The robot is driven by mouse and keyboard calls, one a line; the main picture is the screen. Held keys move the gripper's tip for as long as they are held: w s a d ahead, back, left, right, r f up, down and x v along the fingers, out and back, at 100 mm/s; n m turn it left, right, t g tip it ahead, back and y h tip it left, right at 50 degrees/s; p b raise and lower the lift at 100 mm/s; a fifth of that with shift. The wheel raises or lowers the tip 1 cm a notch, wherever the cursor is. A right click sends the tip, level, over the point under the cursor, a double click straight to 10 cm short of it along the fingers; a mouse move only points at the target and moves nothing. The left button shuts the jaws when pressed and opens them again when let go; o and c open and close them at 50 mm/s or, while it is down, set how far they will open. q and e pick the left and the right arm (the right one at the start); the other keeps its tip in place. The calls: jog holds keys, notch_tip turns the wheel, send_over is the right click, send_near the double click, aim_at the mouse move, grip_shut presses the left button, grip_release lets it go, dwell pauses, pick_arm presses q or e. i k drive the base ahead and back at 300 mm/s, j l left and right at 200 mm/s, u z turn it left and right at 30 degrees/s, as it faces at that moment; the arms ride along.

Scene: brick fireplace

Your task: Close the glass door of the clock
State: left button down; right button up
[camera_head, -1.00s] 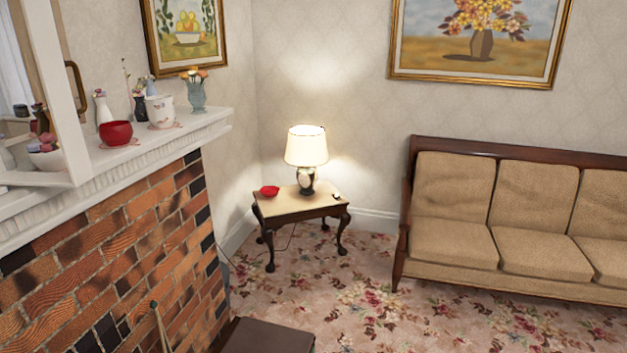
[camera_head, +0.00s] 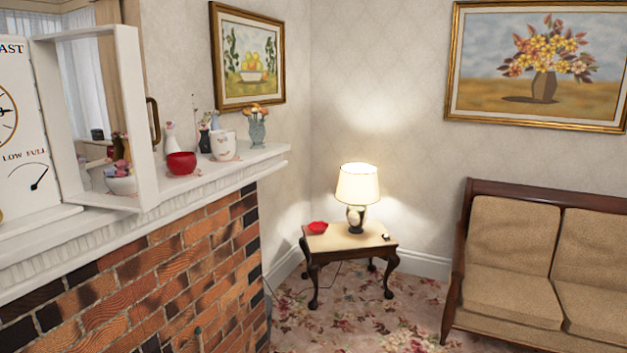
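The clock (camera_head: 18,170) stands on the mantel at the left edge of the head view, and only its right part shows. Its white face carries part of a dial and a small gauge. Its glass door (camera_head: 134,95) has a white frame and stands open, swung out to the right of the face. A dark curved handle (camera_head: 153,122) sits on the door's outer edge. Neither of my grippers is in view.
The white mantel (camera_head: 215,170) above the brick fireplace holds a red bowl (camera_head: 181,163), a white pot (camera_head: 223,145) and several vases close to the door. A side table (camera_head: 345,240) with a lit lamp (camera_head: 357,185) and a sofa (camera_head: 510,240) stand beyond.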

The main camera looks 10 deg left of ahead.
aim_at(44, 51)
jog(key=l+u, duration=0.15)
jog(key=u, duration=1.15)
